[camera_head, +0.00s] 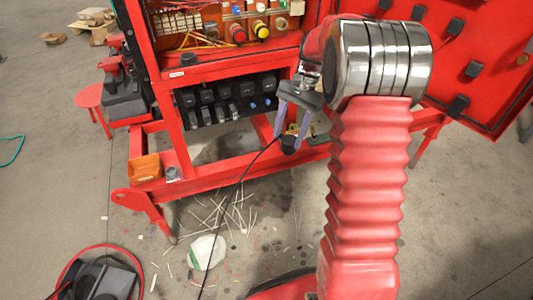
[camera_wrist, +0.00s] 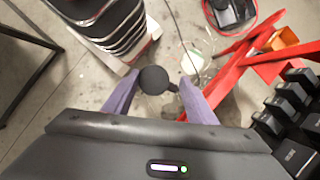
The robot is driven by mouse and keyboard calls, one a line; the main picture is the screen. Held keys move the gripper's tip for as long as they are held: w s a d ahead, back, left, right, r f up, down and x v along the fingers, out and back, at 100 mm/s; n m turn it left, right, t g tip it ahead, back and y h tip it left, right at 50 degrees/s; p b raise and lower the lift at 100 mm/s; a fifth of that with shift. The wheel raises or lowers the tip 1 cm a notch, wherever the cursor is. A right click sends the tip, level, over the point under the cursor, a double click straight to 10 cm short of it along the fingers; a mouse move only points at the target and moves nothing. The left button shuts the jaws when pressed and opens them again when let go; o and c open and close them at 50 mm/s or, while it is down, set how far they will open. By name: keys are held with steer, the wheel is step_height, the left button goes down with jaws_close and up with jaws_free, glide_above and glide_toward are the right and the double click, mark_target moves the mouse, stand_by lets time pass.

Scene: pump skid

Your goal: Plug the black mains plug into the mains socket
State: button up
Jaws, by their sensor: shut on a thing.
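My gripper (camera_head: 291,140) reaches down from the grey wrist body, with two purple fingers. It is shut on the black mains plug (camera_head: 289,144), held near its fingertips in front of the red frame. In the wrist view the plug (camera_wrist: 153,80) is a dark round shape between the fingers of my gripper (camera_wrist: 159,82). Its thin black cable (camera_head: 237,190) runs down and left to the floor. A row of black boxes (camera_head: 222,102) with some blue parts is mounted on the frame, left of and behind the gripper. I cannot tell which part is the mains socket.
The red frame (camera_head: 175,145) has a lower rail with an orange bin (camera_head: 145,168) at its left. An open red cabinet (camera_head: 235,47) with wiring stands above. An open red door (camera_head: 470,50) is at right. Straws and a whitish patch (camera_head: 206,252) lie on the floor.

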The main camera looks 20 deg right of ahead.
steer(key=s+d+r+m+t, duration=0.2)
steer(key=s+d+r+m, duration=0.2)
steer(key=r, duration=0.6)
steer(key=s+d+r+m+t+h, duration=0.1)
steer(key=s+d+r+m, duration=0.3)
steer(key=s+r+m, duration=0.5)
steer(key=s+d+r+m+t+h, duration=0.1)
steer(key=s+d+r+m+t, duration=0.3)
steer(key=r, duration=0.7)
steer(key=s+m, duration=0.2)
steer(key=m, duration=0.1)
steer(key=shift+s+d+r, duration=0.15)
steer(key=shift+s+d, duration=0.1)
steer(key=shift+d, duration=0.05)
steer(key=shift+s, duration=0.1)
